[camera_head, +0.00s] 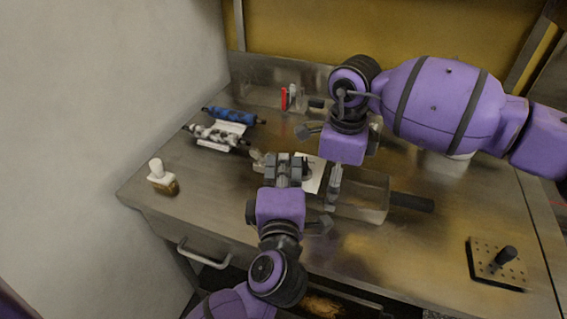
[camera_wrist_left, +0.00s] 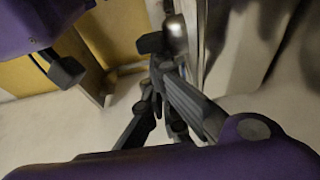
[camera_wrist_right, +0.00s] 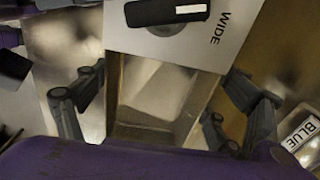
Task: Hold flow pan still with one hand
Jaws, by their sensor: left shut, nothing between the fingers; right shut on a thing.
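The flow pan (camera_head: 362,196) is a shallow, see-through rectangular pan with a dark handle, lying on the metal table in front of me. It also shows between the fingers in the right wrist view (camera_wrist_right: 155,95). My right gripper (camera_head: 334,186) reaches down to its left end and is shut on it, one finger on each side; the far finger is partly hidden in the head view. My left gripper (camera_head: 284,163) is shut and empty, left of the pan and apart from it. The left wrist view shows its closed fingers (camera_wrist_left: 163,75).
A blue roller (camera_head: 229,114) and a spotted roller (camera_head: 215,137) lie at the back left. A white-capped bottle (camera_head: 163,178) stands near the left edge. A red tube (camera_head: 284,99) stands at the back. A perforated plate with a dark knob (camera_head: 485,272) lies front right.

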